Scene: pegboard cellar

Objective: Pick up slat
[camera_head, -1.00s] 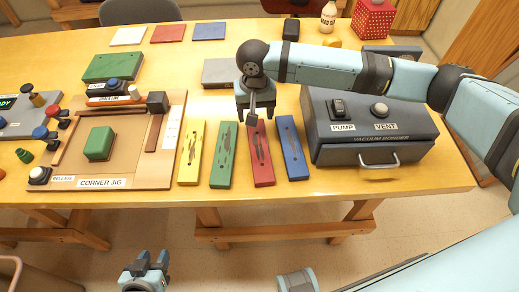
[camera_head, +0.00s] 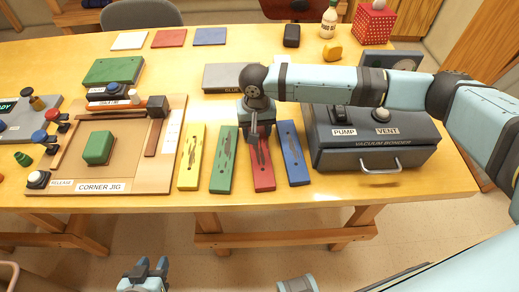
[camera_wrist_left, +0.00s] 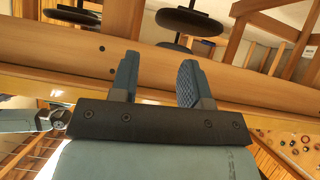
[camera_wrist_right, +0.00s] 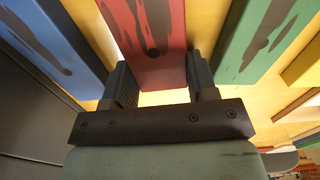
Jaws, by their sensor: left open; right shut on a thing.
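Yellow (camera_head: 191,158), green (camera_head: 223,160), red (camera_head: 263,176) and blue (camera_head: 293,154) slats with dark patches lie side by side at the table's front edge. My right gripper (camera_head: 259,136) points down over the red slat and is shut on it. In the right wrist view its two fingers stand on either side of the red slat (camera_wrist_right: 150,74). The arm hides part of its far end. It seems to lie still in the row. My left gripper (camera_head: 151,268) is open and empty, low in front of the table; its spread fingers show in the left wrist view (camera_wrist_left: 157,82).
The dark vacuum bonder (camera_head: 372,160) stands close right of the blue slat. The corner jig (camera_head: 113,181) with a green block (camera_head: 98,148) lies left of the yellow slat. A grey block (camera_head: 222,77) is behind the slats. Flat coloured squares lie at the back.

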